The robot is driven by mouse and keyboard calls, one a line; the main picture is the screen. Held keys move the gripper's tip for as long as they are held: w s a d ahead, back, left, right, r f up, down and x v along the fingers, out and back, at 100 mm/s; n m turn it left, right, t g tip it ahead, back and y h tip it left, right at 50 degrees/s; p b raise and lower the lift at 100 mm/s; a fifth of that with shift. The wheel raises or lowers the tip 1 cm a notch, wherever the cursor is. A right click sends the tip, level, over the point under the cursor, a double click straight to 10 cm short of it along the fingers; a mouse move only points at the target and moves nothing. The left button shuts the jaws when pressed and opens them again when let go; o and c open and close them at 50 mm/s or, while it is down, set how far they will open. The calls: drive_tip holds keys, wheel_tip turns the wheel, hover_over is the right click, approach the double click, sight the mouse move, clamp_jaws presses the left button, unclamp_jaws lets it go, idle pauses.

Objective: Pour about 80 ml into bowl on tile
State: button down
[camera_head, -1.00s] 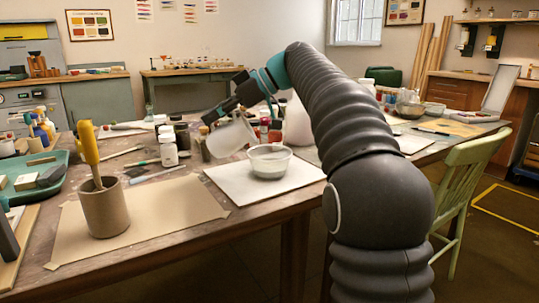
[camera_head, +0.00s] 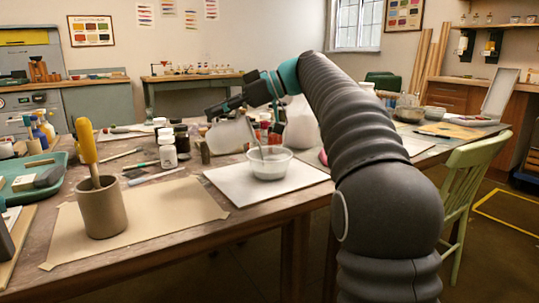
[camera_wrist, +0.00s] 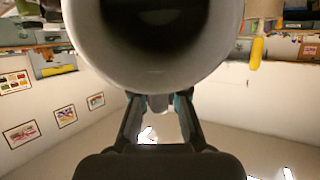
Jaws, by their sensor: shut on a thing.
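My gripper (camera_head: 222,107) is shut on a pale grey cup-like vessel (camera_head: 231,134) and holds it tilted, above and just left of the bowl. A thin grey streak, apparently liquid, runs from the vessel's lower right edge down into the bowl. The translucent white bowl (camera_head: 270,166) stands upright on the white square tile (camera_head: 235,187); its fill level is hard to tell. In the wrist view the vessel (camera_wrist: 150,78) fills the top, its round rim around a dark interior, with my gripper's fingers (camera_wrist: 158,105) below it.
A brown cup (camera_head: 102,209) with a yellow-handled tool stands on a tan sheet (camera_head: 165,213) at left. White-labelled bottles (camera_head: 168,153) and dark jars stand behind it. A large white container (camera_head: 300,125) stands behind the bowl. A green chair (camera_head: 470,185) is at right.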

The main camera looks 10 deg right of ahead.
drive_tip(key=shift+d+r+b, duration=0.25)
drive_tip(key=shift+b, duration=0.05)
idle(0.5)
drive_tip(key=shift+s+d+r+t+y+b, duration=0.15)
drive_tip(key=shift+d+r+y+b, duration=0.15)
drive_tip(key=shift+d+y+b, duration=0.35)
drive_tip(key=shift+s+d+r+t+y+b, duration=0.15)
drive_tip(key=shift+d+r+y+b, duration=0.2)
drive_tip(key=shift+d, duration=0.35)
drive_tip(key=shift+s+d+r+y+b, duration=0.1)
drive_tip(key=shift+d+r+y+b, duration=0.1)
drive_tip(key=shift+d+y+b, duration=0.3)
